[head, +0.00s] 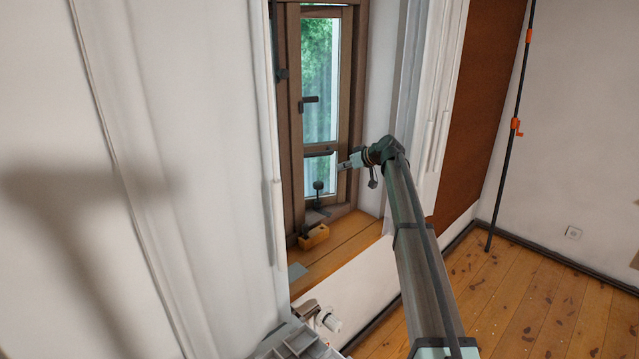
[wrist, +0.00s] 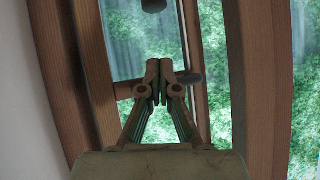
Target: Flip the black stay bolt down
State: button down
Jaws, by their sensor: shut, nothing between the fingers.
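A brown wooden window (head: 294,110) fills the middle of the head view. A dark horizontal bar (head: 319,154) lies along its lower crosspiece, and a dark upright piece with a round knob (head: 318,186) stands below it. I cannot tell for certain which of these is the black stay bolt. My gripper (head: 341,167) is right of the knob and just below the bar's right end. In the wrist view my gripper (wrist: 159,72) is shut and empty. A dark rounded end (wrist: 189,77) shows just right of its fingertips, partly hidden; contact is unclear.
A dark window handle (head: 311,99) sits higher on the frame; a dark piece also shows at the top of the wrist view (wrist: 153,5). White curtains (head: 185,150) hang at both sides.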

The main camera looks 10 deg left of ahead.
jog(key=shift+s+d+n, duration=0.1)
jog(key=shift+n, duration=0.3)
jog(key=s+d+f+p+x, duration=0.1)
jog(key=p+x, duration=0.4)
jog(key=x, duration=0.7)
jog(key=shift+a+f, duration=0.15)
jog(key=shift+f, duration=0.75)
jog(key=shift+w+f, duration=0.1)
jog(key=shift+w, duration=0.05)
